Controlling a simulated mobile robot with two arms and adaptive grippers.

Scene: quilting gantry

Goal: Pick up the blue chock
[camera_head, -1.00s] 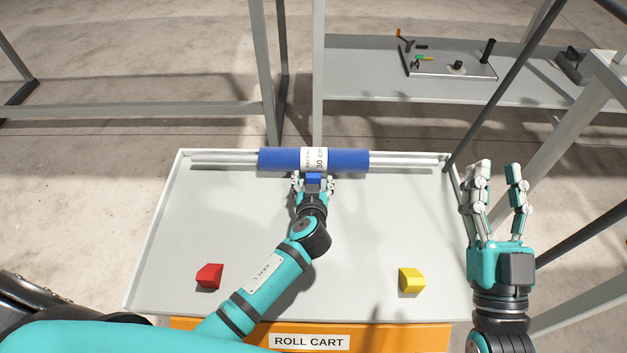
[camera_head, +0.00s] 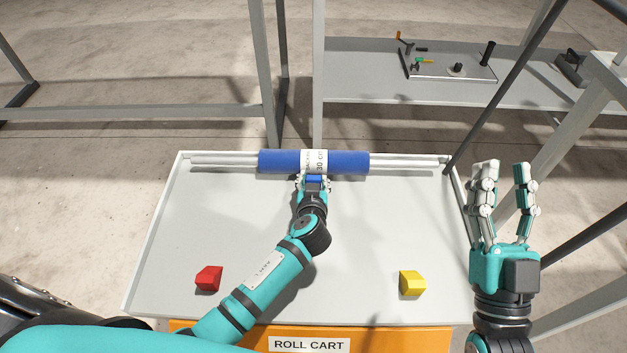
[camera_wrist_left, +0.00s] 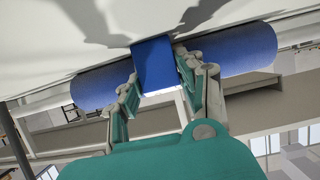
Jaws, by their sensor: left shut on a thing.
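The blue chock (camera_head: 314,180) is at the far side of the roll cart, right in front of the blue roll (camera_head: 346,161). My left gripper (camera_head: 313,184) is shut on the chock. In the left wrist view the chock (camera_wrist_left: 154,62) sits between the two fingers of the left gripper (camera_wrist_left: 155,75), with the blue roll (camera_wrist_left: 235,50) behind it. I cannot tell whether the chock touches the roll or the cart top.
A red chock (camera_head: 208,279) lies on the cart (camera_head: 230,220) at the front left and a yellow chock (camera_head: 412,282) at the front right. Rails run along the cart's far edge. Gantry posts (camera_head: 318,80) and a shelf with tools (camera_head: 450,65) stand beyond.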

